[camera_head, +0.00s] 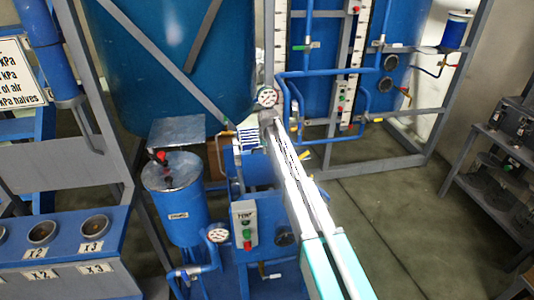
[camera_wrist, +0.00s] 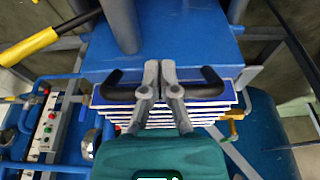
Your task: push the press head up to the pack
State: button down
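The pack (camera_wrist: 222,111) is a stack of thin blue and white plates in the middle of the wrist view. Its striped edge also shows in the head view (camera_head: 248,138). A blue block (camera_wrist: 200,42) with a thick post lies beyond it and seems to be the press head. A black bar handle (camera_wrist: 208,76) sits between block and pack. My gripper (camera_wrist: 160,68) has its fingertips together at the handle's middle. Whether they touch or grip the bar is unclear.
A control box (camera_head: 244,222) with buttons stands below the pack, beside a blue cylinder (camera_head: 178,200) and a gauge (camera_head: 218,233). A yellow-ended lever (camera_wrist: 28,46) is left in the wrist view. Large blue tanks and grey frames stand behind. Floor is open at right.

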jog(key=p+v, duration=0.9)
jog(key=shift+w+a+r, duration=0.15)
jog(key=shift+w+r, duration=0.05)
jog(key=shift+w, duration=0.2)
dwell(0.4)
jog(key=s+d+m+g, duration=0.1)
jog(key=s+d, duration=0.7)
jog(key=s, duration=0.5)
jog(key=s+d+m, duration=0.1)
jog(key=s+d, duration=0.8)
jog(key=s, duration=0.4)
jog(key=s+d+m+g, duration=0.1)
jog(key=s+d, duration=0.7)
jog(key=s, duration=0.5)
jog(key=shift+s+d+f+g+h, duration=0.25)
jog(key=shift+d+f+g+h, duration=0.05)
jog(key=shift+d+f+h, duration=0.1)
